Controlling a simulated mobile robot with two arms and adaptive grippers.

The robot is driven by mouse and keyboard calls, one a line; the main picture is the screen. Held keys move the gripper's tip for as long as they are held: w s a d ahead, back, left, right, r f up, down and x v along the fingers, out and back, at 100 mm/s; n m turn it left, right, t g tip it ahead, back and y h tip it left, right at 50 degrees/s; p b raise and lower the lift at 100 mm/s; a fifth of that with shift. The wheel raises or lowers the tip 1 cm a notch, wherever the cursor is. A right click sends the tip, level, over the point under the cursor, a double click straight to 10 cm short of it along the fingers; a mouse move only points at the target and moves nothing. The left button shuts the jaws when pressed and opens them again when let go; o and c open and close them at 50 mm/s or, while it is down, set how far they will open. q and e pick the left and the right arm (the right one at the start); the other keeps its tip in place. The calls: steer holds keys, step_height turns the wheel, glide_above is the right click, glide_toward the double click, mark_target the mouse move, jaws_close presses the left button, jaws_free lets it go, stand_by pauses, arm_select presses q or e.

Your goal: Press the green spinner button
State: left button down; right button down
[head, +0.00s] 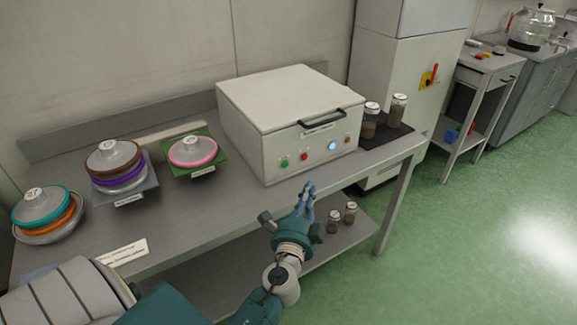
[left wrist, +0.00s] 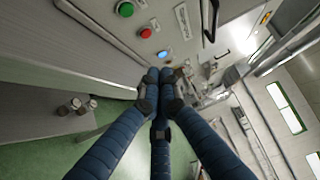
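The spinner is a white box with a lid and black handle (head: 292,108) on the steel bench. Its front panel has a green button (head: 284,164) at the left, a red button (head: 304,157) right of it and a lit blue one (head: 332,146). In the left wrist view the green button (left wrist: 125,9) is at the top edge, with the red one (left wrist: 146,32) below it. My left gripper (head: 308,188) is in front of the panel, lower than the red button and right of the green one. Its fingertips (left wrist: 162,74) are together, empty and apart from the buttons. My right gripper is out of view.
Stacked coloured lidded bowls (head: 120,168) stand on the bench (head: 205,215) at left. Jars (head: 398,108) stand on a dark mat right of the box, and more jars (head: 350,212) on the lower shelf. The green floor at right is clear.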

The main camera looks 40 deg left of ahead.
mark_target(285, 165)
arm_select(q)
steer(key=shift+a, duration=0.1)
steer(key=w+a, duration=0.1)
steer(key=a, duration=0.1)
steer(key=w+a, duration=0.1)
steer(key=a, duration=0.1)
steer(key=a+p, duration=0.1)
steer(key=a, duration=0.1)
steer(key=shift+w+a, duration=0.3)
steer(key=shift+w, duration=0.1)
steer(key=shift+w+a, duration=0.3)
steer(key=shift+a, duration=0.4)
stand_by(0.7)
steer(key=shift+w+a, duration=0.15)
steer(key=shift+a, duration=0.25)
steer(key=shift+w+a, duration=0.15)
steer(key=shift+a, duration=0.15)
stand_by(0.7)
steer(key=shift+d, duration=0.1)
steer(key=shift+s+d, duration=0.35)
steer(key=shift+d, duration=0.3)
